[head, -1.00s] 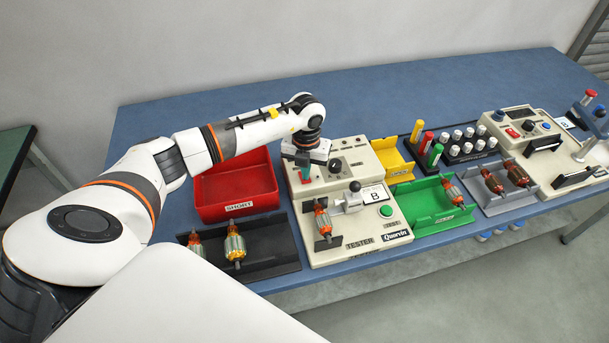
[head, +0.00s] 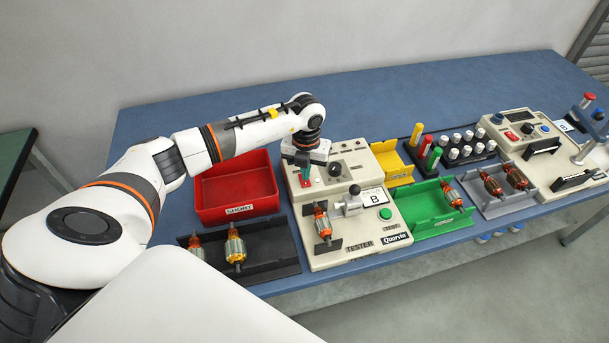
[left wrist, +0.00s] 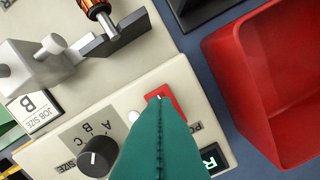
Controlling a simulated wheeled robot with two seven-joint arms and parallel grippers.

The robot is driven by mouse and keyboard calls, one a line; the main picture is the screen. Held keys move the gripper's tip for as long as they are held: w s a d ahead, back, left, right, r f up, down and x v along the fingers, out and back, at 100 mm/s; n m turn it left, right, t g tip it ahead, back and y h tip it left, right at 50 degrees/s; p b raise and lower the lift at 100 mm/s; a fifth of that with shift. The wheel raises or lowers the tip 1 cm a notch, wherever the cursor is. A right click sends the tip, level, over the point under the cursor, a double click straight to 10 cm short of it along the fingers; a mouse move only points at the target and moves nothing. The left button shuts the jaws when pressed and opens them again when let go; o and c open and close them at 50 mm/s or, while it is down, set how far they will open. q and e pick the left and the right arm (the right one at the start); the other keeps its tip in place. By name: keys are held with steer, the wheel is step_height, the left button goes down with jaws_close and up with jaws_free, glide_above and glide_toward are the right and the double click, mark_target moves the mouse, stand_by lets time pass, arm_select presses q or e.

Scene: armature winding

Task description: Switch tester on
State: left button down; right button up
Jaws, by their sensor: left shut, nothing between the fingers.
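The tester (head: 362,230) is a cream box on the blue table, with an armature (head: 321,222) in its holder. My left gripper (head: 304,173) is shut and empty, pointing down over the tester's left side. In the left wrist view its teal fingers (left wrist: 157,125) are together, with their tips at the red power switch (left wrist: 167,100). They hide part of the switch and of its label. I cannot tell whether they touch it or which way it is set. A black size knob (left wrist: 97,157) sits beside them. My right gripper is not in view.
A red bin (head: 237,210) stands left of the tester, with a black tray (head: 279,257) of armatures in front of it. Yellow (head: 399,170) and green (head: 411,212) trays stand close on the right. The back of the table is clear.

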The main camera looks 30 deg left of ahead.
mark_target(306, 183)
arm_select(q)
step_height(306, 183, up, 5)
steer(key=p, duration=0.3)
steer(key=shift+r, duration=0.1)
steer(key=shift+s, duration=0.1)
stand_by(0.5)
